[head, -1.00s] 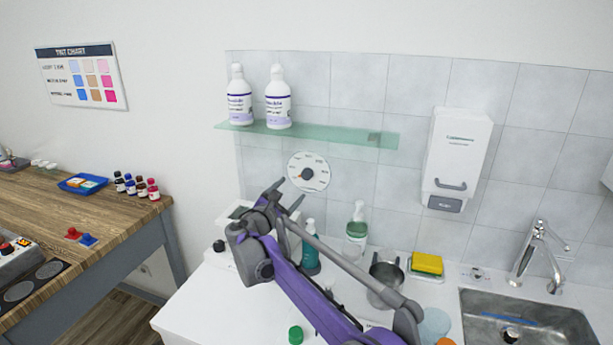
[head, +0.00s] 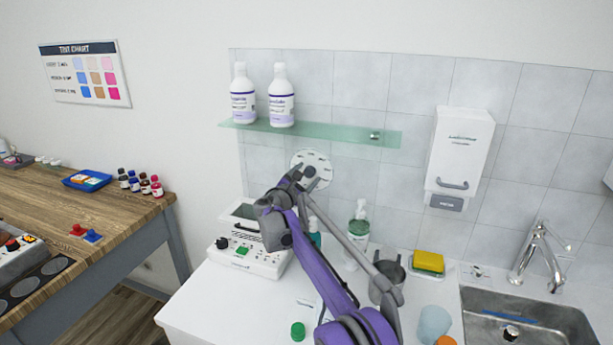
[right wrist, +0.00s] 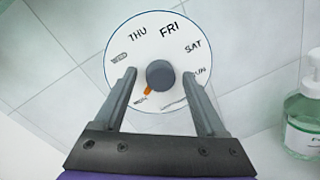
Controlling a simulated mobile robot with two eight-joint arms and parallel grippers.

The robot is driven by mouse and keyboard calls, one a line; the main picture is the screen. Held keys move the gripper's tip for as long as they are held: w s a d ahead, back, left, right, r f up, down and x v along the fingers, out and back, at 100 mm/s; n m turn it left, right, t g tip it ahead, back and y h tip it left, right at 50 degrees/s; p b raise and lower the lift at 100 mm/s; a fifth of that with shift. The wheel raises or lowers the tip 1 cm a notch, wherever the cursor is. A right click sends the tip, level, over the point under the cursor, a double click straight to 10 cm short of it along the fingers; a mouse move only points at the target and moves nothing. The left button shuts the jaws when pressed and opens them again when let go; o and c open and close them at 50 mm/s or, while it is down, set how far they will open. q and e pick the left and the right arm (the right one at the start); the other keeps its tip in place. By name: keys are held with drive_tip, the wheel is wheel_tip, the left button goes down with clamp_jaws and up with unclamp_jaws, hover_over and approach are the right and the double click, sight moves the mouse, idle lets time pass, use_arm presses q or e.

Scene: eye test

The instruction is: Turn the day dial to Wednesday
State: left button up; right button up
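The day dial is a round white disc (right wrist: 165,28) on the tiled wall, with a dark grey knob (right wrist: 160,75) in its centre. THU, FRI and SAT read clearly; other labels are small, blurred or partly hidden by my fingers. An orange pointer (right wrist: 148,91) at the knob points down-left, towards a small blurred label. My right gripper (right wrist: 160,77) is open, one finger on each side of the knob, with a gap on both sides. In the head view the right gripper (head: 303,174) covers part of the dial (head: 318,158). My left gripper is not in view.
A glass shelf (head: 330,132) with two white bottles is above the dial. A dispenser (head: 460,155) hangs to the right, above a sink (head: 560,330).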

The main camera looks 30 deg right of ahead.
clamp_jaws()
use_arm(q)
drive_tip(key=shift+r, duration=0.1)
